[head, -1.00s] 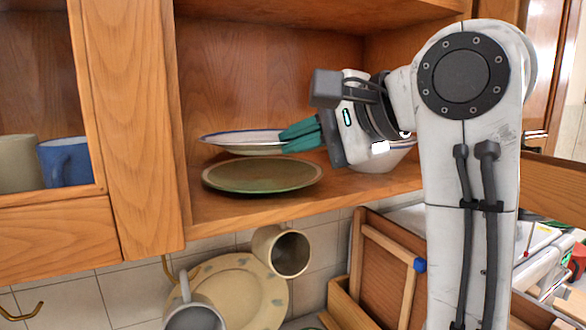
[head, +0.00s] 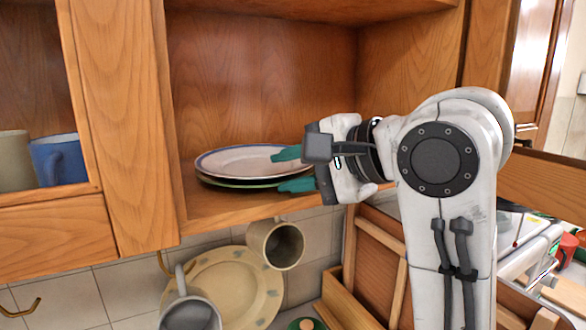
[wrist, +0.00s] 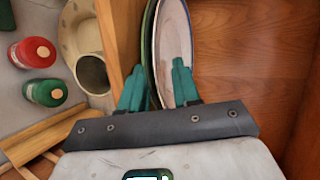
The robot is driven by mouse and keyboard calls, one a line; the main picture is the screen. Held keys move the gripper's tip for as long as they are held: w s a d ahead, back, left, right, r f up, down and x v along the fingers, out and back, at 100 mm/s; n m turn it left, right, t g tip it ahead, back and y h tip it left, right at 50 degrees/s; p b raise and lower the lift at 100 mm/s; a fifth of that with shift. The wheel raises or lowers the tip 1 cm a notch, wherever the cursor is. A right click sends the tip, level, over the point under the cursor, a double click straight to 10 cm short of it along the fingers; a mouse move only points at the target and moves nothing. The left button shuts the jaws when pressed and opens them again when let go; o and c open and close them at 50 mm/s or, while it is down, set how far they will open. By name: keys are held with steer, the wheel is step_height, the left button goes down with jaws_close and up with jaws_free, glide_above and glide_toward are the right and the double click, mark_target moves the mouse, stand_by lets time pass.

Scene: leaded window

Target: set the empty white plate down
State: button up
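The white plate (head: 240,160) with a blue rim lies nearly flat on the green plate (head: 235,184) in the cabinet, and its top is empty. In the wrist view the white plate (wrist: 171,50) shows edge-on beside the dark green plate (wrist: 148,45). My gripper (head: 278,171) is at the right edge of the stack. Its teal fingers are spread, one above the white plate and the other low beside the green plate's rim. In the wrist view a gap shows between the fingers (wrist: 158,85), with the plate edges between them. Finger contact is hard to tell.
The cabinet shelf (head: 200,217) has a side wall at left and a board above. A beige mug (head: 275,243) and a patterned plate (head: 235,285) are below. A blue mug (head: 60,160) stands in the left compartment. Red (wrist: 35,52) and green (wrist: 46,92) bottles show in the wrist view.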

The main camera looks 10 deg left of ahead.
steer(key=b+v, duration=0.3)
steer(key=v, duration=0.9)
stand_by(0.5)
